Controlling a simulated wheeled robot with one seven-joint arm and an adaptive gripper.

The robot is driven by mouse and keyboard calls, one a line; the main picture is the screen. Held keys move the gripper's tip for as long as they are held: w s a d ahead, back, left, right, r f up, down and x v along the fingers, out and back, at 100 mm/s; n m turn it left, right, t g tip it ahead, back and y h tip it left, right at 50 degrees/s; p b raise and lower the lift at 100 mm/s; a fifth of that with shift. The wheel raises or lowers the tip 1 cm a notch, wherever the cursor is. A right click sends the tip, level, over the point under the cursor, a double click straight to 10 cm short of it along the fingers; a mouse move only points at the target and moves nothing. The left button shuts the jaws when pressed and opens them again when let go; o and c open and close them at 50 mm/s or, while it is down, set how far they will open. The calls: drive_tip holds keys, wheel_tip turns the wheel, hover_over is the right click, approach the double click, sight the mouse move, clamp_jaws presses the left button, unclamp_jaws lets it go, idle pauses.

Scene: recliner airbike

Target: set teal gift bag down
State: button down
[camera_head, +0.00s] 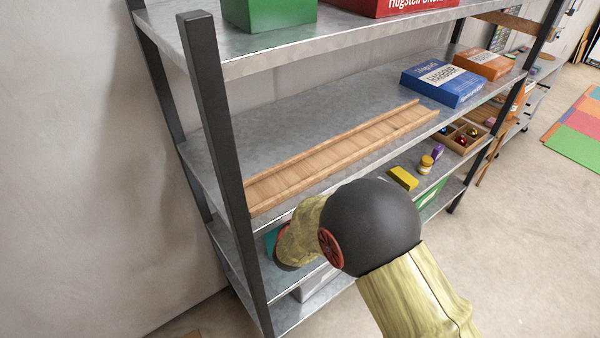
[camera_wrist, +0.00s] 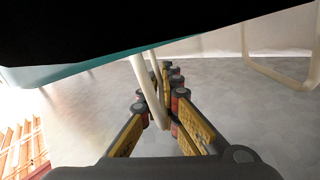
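The teal gift bag (camera_head: 271,241) shows only as a small teal patch beside my forearm, at the shelf level below the wooden track. Most of it is hidden by my arm and the shelf. In the wrist view its teal side (camera_wrist: 95,66) runs along the upper left, under a large dark area. A pale loop handle (camera_wrist: 138,72) comes down between the fingers of my gripper (camera_wrist: 162,100). The fingers are close together around this handle and look shut on it. A second pale loop (camera_wrist: 247,62) hangs free at the upper right. Whether the bag's base touches the shelf is hidden.
A wooden track (camera_head: 340,150) lies on the shelf above my gripper. A dark shelf post (camera_head: 222,150) stands left of my arm. Blue box (camera_head: 440,82), yellow block (camera_head: 403,178) and divided wooden tray (camera_head: 462,136) sit farther right. Grey surface is clear ahead of the fingers.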

drive_tip(key=c, duration=2.5)
unclamp_jaws()
drive_tip(key=shift+d+f, duration=0.1)
drive_tip(key=shift+f, duration=0.1)
drive_tip(key=o, duration=0.4)
drive_tip(key=shift+o, duration=0.3)
drive_tip(key=shift+r, duration=0.1)
drive_tip(key=s+a+p, duration=0.1)
drive_tip(key=s, duration=1.1)
drive_tip(key=shift+a+p, duration=0.4)
drive_tip(key=shift+s, duration=0.1)
